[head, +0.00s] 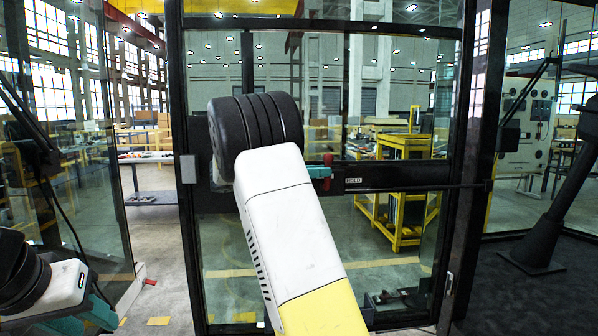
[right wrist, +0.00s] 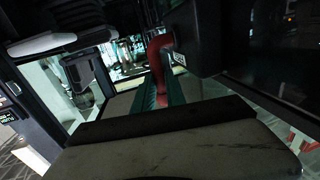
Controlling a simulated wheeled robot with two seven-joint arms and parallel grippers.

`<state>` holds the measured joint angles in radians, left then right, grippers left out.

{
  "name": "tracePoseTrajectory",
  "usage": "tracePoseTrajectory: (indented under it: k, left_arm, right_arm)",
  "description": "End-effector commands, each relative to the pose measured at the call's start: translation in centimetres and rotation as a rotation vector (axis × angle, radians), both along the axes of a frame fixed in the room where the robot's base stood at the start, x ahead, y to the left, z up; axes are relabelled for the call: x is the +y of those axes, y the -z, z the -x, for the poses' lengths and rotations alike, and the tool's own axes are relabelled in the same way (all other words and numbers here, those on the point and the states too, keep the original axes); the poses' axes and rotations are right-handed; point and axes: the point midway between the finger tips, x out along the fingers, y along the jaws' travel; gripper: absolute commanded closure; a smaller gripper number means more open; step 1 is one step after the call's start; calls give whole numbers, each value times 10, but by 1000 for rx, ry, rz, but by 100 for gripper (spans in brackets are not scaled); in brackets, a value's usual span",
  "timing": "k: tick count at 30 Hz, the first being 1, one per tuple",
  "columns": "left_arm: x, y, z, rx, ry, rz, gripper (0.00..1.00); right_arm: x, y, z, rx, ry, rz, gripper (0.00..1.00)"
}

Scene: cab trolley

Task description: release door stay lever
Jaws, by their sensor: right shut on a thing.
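The red door stay lever (head: 327,161) sits on a black crossbar (head: 410,177) of the glazed door, beside a small label reading HOLD. In the right wrist view the lever (right wrist: 160,66) stands between the teal fingers, with its curved top against a dark housing. My right gripper (head: 319,172) is shut on the lever; my right arm hides most of the gripper and the bar's left part in the head view. My left gripper (head: 97,316) is low at the left edge, far from the lever; its fingertips are not clear.
The black-framed glass door (head: 270,88) fills the middle, with a grey fitting (head: 187,169) on its left post. Glass panels stand on both sides. A black post (head: 560,190) rises at the right. Behind the glass is a yellow trolley (head: 403,190) on the hall floor.

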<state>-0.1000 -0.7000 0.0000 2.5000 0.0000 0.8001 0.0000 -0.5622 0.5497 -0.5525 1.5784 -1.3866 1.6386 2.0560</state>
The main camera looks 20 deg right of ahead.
Motion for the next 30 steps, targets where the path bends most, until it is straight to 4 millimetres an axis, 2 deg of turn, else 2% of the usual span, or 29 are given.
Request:
tracePoseTrajectory:
  k: [17,18,21,30]
  left_arm:
    - [0,0,0,0,0,0,64]
    - [0,0,0,0,0,0,64]
    - [0,0,0,0,0,0,64]
    - [0,0,0,0,0,0,64]
  right_arm:
    - [2,3,1,13,5,30,100]
    - [2,3,1,13,5,30,80]
    - [1,2,1,13,4,29,62]
    - [1,2,0,11,3,30,62]
